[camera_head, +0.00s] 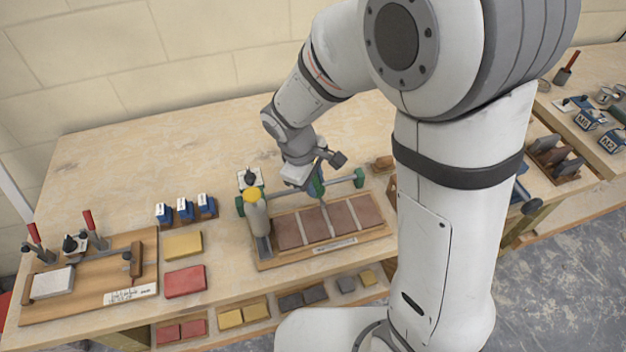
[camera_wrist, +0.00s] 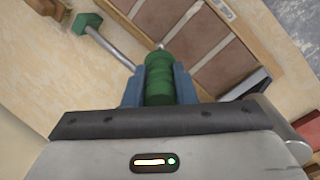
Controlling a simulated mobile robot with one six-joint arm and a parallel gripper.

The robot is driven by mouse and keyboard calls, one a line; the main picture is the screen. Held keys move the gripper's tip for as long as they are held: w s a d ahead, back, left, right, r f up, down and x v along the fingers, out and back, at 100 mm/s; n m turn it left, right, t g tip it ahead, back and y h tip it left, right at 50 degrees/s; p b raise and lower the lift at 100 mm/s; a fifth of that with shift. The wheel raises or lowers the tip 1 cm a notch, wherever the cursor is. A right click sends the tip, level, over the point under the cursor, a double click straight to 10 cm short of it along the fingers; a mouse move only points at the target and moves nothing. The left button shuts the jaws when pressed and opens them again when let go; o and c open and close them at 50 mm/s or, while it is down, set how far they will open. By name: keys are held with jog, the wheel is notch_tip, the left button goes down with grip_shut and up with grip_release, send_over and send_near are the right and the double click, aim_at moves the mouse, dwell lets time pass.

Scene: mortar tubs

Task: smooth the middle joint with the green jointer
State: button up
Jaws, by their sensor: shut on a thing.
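My gripper (camera_head: 316,184) is shut on the green jointer (camera_head: 319,188), above the back edge of the tile board (camera_head: 262,264). In the wrist view its blue fingers (camera_wrist: 159,85) close on both sides of the ribbed green handle (camera_wrist: 159,78), and a small metal tip shows beyond it. The board holds a row of brown tiles (camera_head: 314,225) with pale joints between them. The middle joint (camera_head: 327,218) runs front to back just in front of my gripper. I cannot tell whether the jointer touches it.
A grey rod with green ends (camera_head: 360,178) lies behind the board; one end shows in the wrist view (camera_wrist: 87,23). Yellow (camera_head: 183,246) and red (camera_head: 185,281) blocks lie further left. The back left bench is clear.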

jog(key=shift+f, duration=0.3)
jog(key=shift+s, duration=0.15)
jog(key=shift+s+d+r, duration=0.1)
jog(key=shift+s+d, duration=0.1)
jog(key=shift+s, duration=0.35)
jog(key=shift+s+b, duration=0.1)
jog(key=shift+b, duration=0.2)
jog(key=shift+s+d, duration=0.2)
jog(key=shift+s, duration=0.4)
jog(key=shift+s, duration=0.2)
jog(key=shift+s+d, duration=0.2)
jog(key=shift+s, duration=0.3)
jog(key=shift+s, duration=0.1)
